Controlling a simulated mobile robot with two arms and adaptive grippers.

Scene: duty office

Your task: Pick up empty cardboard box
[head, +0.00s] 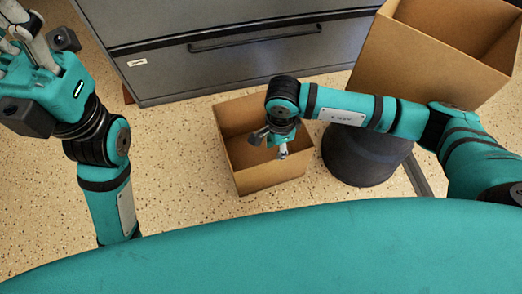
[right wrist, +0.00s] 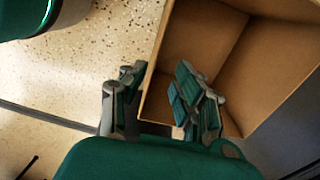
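An open, empty-looking cardboard box (head: 268,178) stands on the floor near the middle of the head view. Its near wall and part of its inside also show in the right wrist view (right wrist: 210,40). My right gripper (head: 271,143) is over this box, and the arm hides part of it. In the right wrist view, its two fingers (right wrist: 160,97) are apart, with a box wall edge showing between them; contact cannot be told. My left gripper (head: 28,40) is raised at the far left, away from the box, partly cut off by the frame.
A larger open cardboard box (head: 420,55) is at the upper right, above a dark round bin (head: 365,160). A grey drawer cabinet (head: 240,45) stands behind the smaller box. The speckled floor (head: 175,185) is clear to the left.

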